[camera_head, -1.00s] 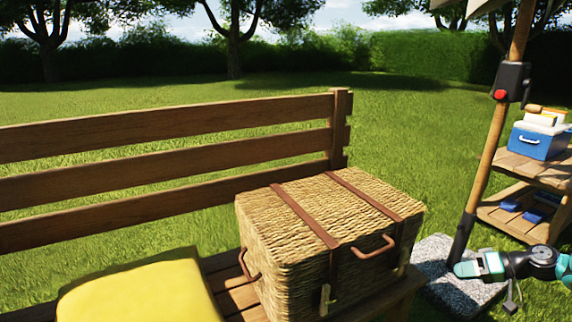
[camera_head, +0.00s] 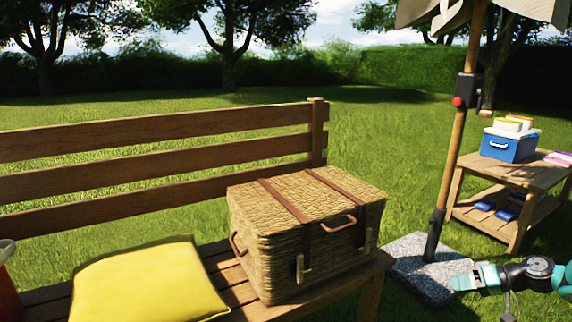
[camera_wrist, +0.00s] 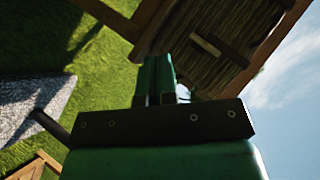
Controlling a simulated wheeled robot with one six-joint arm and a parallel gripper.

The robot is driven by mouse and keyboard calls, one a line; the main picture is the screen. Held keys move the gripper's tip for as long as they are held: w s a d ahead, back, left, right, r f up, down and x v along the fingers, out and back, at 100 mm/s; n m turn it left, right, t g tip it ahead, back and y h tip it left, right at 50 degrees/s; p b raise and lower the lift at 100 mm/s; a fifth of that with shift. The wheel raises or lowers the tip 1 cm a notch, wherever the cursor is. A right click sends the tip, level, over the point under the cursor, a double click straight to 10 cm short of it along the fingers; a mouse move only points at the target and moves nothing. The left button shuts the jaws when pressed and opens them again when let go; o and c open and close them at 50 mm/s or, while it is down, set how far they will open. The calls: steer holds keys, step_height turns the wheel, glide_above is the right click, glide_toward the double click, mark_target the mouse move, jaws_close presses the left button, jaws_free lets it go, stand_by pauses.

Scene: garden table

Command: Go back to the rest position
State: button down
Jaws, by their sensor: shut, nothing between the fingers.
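My gripper (camera_head: 462,284) is at the lower right of the head view, held out in front of the stone base of the parasol, to the right of the bench. Its fingers are together and hold nothing. In the wrist view the green fingers (camera_wrist: 158,78) point toward the wicker basket (camera_wrist: 215,45) and bench, apart from them as far as I can tell.
A closed wicker basket (camera_head: 290,235) with brown straps stands on the wooden bench (camera_head: 150,132), beside a yellow cushion (camera_head: 148,285). The parasol pole (camera_head: 452,150) rises from a stone base (camera_head: 418,272). A side table (camera_head: 540,176) carries a blue cooler (camera_head: 510,148). Grass is open behind.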

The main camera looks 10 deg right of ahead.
steer(key=w+a+r+n+g, duration=0.35)
steer(key=w+a+r, duration=0.25)
steer(key=a+r, duration=0.6)
steer(key=s+a+r+n+g+h, duration=0.1)
steer(key=a+r, duration=0.3)
steer(key=a, duration=0.4)
steer(key=s+a+r+g+h, duration=0.1)
steer(key=a+r+g, duration=0.1)
steer(key=a+r, duration=0.35)
steer(key=s+a+r+n+h, duration=0.1)
steer(key=s+a+r, duration=0.1)
steer(key=s+a, duration=0.4)
steer(key=s+a+r+n+h, duration=0.1)
steer(key=s+a+r, duration=0.2)
steer(key=s+a, duration=0.3)
steer(key=s+a+r+n+g+h, duration=0.15)
steer(key=s+a, duration=0.35)
steer(key=s, duration=0.8)
step_height(320, 180, up, 28)
steer(key=p, duration=2.8)
steer(key=shift+s, duration=0.15)
steer(key=shift+a, duration=0.1)
